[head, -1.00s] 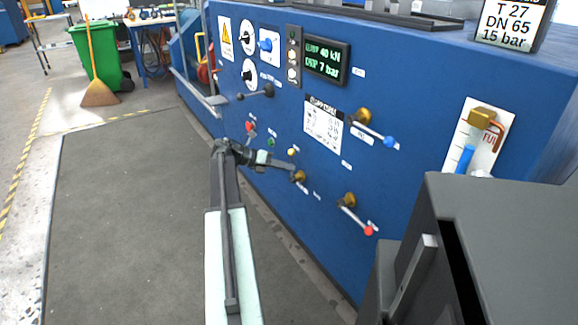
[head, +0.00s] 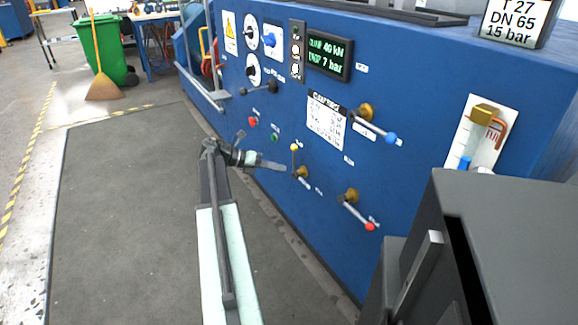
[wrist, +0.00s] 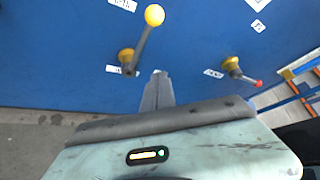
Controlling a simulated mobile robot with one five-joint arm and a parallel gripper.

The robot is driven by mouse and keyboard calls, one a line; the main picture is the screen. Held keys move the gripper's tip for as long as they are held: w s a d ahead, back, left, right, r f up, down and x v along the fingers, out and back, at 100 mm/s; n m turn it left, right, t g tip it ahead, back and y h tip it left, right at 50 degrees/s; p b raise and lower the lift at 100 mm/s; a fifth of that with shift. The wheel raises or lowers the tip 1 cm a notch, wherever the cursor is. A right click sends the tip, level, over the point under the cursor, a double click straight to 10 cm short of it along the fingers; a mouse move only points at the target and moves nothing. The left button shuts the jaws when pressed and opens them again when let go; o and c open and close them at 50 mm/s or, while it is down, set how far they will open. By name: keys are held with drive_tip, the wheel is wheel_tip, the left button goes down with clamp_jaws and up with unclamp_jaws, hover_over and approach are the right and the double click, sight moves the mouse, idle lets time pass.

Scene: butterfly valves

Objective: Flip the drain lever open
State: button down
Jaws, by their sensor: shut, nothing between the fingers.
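A lever with a yellow ball knob (head: 294,147) stands up from its brass hub (head: 302,172) low on the blue panel. In the wrist view its yellow knob (wrist: 154,15) is at the top, with the rod slanting down left to the brass hub (wrist: 126,58). The labels beside the levers are too small to read, so I cannot tell which is marked drain. My gripper (head: 284,167) is shut and empty, its tip pointing toward the panel just left of the yellow lever's hub. In the wrist view my gripper (wrist: 160,76) shows below and right of that hub, apart from the rod.
A red-knobbed lever (head: 357,212) sits lower right and a blue-knobbed lever (head: 375,128) higher up. A black-knobbed lever (head: 258,88), a red button (head: 252,121) and a green button (head: 274,137) are to the left. The floor mat (head: 120,210) left of the panel is clear.

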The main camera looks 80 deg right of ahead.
drive_tip(key=shift+w+a, duration=0.2)
drive_tip(key=shift+w, duration=0.55)
drive_tip(key=shift+w+a, duration=0.2)
drive_tip(key=shift+w, duration=0.55)
drive_tip(key=shift+w+a, duration=0.2)
drive_tip(key=shift+w, duration=0.55)
